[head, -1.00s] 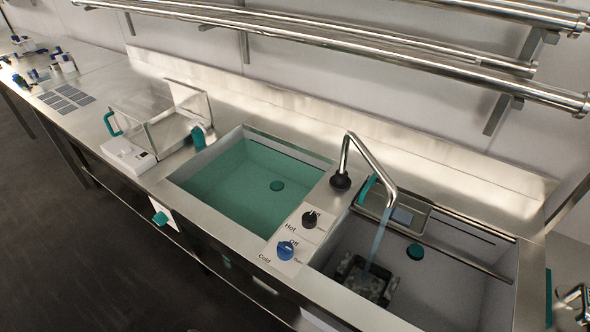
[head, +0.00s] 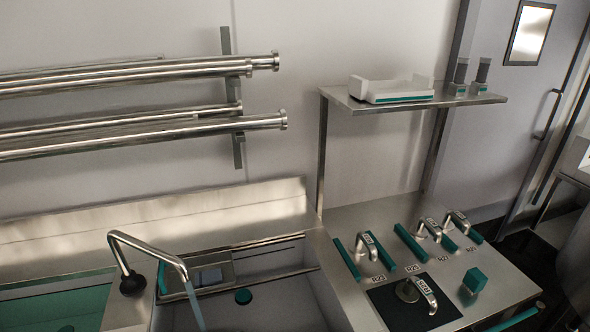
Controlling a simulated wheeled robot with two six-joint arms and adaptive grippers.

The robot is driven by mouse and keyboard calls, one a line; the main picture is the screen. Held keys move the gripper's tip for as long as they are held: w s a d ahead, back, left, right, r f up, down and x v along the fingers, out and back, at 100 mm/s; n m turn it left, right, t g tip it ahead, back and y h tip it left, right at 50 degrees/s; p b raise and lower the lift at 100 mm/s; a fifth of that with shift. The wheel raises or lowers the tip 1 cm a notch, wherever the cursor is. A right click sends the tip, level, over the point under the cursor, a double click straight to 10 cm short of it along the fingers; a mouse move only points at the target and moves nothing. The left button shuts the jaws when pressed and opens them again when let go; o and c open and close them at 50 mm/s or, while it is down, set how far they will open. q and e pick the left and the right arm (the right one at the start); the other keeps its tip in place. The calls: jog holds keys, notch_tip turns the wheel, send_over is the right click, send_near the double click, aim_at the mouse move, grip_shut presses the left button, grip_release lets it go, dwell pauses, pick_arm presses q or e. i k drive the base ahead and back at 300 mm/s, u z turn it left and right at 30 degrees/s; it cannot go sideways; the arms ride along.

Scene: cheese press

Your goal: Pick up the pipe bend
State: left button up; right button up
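Several shiny metal pipe bends lie on the steel counter at the right in the head view. One pipe bend (head: 425,291) rests on a dark square mat (head: 385,309) near the front. Another pipe bend (head: 368,246) lies behind it to the left, between teal bars. Two more bends, a middle one (head: 430,229) and a right one (head: 458,221), lie farther back to the right. Neither of my grippers shows in the view.
A teal block (head: 474,281) stands right of the mat. A raised shelf (head: 340,97) on posts stands behind the bends, holding a white tray (head: 395,97). A sink (head: 270,307) with a running faucet (head: 145,250) lies to the left. Steel pipes (head: 140,137) hang on the wall.

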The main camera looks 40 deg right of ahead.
aim_at(408, 293)
jog(key=z, duration=4.35)
jog(key=i, duration=2.55)
jog(key=u, duration=2.9)
